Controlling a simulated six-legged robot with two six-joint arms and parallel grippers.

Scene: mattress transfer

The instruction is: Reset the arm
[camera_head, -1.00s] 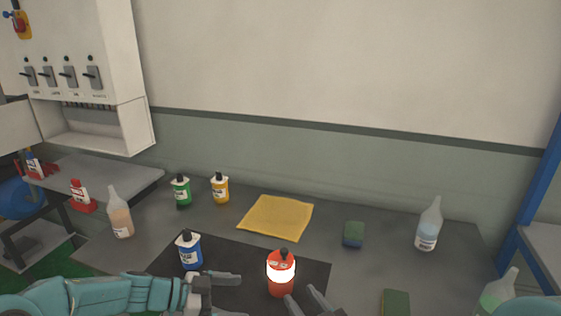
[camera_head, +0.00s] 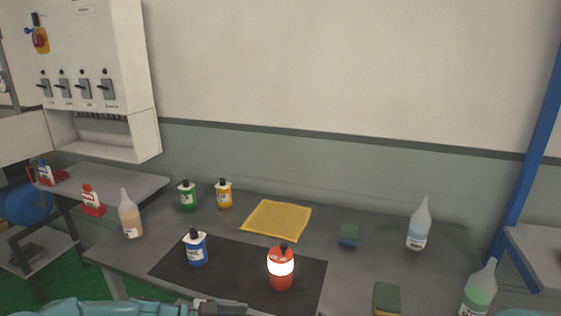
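My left arm lies along the bottom edge in the head view. Its gripper (camera_head: 222,307) is low in the picture, in front of the black mat (camera_head: 225,283), and partly cut off by the frame edge. Its finger opening is not clear, and no object shows in it. A red bottle (camera_head: 281,283) with a bright white band and a blue bottle (camera_head: 197,255) stand upright on the mat, apart from the visible gripper.
A yellow cloth (camera_head: 277,220), green bottle (camera_head: 188,198), yellow bottle (camera_head: 224,197) and sponges (camera_head: 348,236) (camera_head: 386,298) are on the grey table. Squeeze bottles stand at left (camera_head: 130,220) and right (camera_head: 418,230) (camera_head: 477,292). A white switch cabinet (camera_head: 105,60) hangs at left.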

